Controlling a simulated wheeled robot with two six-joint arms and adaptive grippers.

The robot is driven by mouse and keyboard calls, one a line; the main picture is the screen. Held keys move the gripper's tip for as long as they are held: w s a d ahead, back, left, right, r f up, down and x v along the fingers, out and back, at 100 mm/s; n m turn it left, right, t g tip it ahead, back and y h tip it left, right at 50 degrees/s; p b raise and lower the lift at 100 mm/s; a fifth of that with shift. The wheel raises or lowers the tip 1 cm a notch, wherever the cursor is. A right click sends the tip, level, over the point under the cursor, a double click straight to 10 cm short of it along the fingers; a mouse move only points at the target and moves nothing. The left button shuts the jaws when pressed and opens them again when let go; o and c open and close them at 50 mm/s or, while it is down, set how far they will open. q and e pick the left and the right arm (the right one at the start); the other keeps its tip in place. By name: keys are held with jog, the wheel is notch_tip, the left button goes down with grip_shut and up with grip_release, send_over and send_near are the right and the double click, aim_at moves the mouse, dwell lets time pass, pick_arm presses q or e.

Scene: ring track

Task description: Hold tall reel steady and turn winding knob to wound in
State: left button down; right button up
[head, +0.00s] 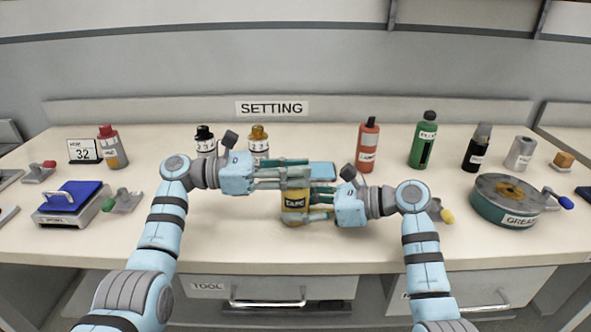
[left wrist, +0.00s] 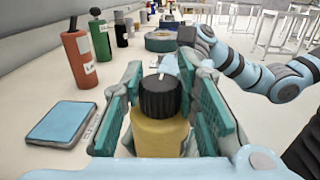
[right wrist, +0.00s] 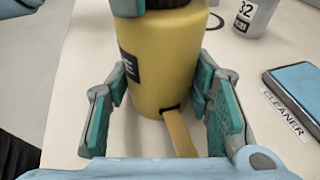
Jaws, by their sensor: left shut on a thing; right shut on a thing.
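The tall reel is an upright yellow bottle-like body (head: 294,206) with a dark TAPE label, standing on the bench at centre. My left gripper (head: 288,177) reaches in from the left around its top. In the left wrist view the black winding knob (left wrist: 160,97) sits between its teal fingers, above the yellow body (left wrist: 158,138). My right gripper (head: 312,204) comes in lower from the right, shut on the body. In the right wrist view its fingers flank the body (right wrist: 168,62), and a yellow tongue of tape (right wrist: 181,134) sticks out low. The knob is hidden in the head view.
A blue pad (head: 322,169) lies just behind the reel. Red (head: 368,148) and green (head: 424,140) bottles stand back right, and a round green reel (head: 506,197) sits far right. A blue-topped block (head: 70,197) is at left. The front bench strip is clear.

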pick_arm(q)
jog(key=c, duration=1.2)
grip_release()
jog(key=shift+a, duration=0.1)
jog(key=a, duration=1.2)
jog(key=shift+s, duration=0.4)
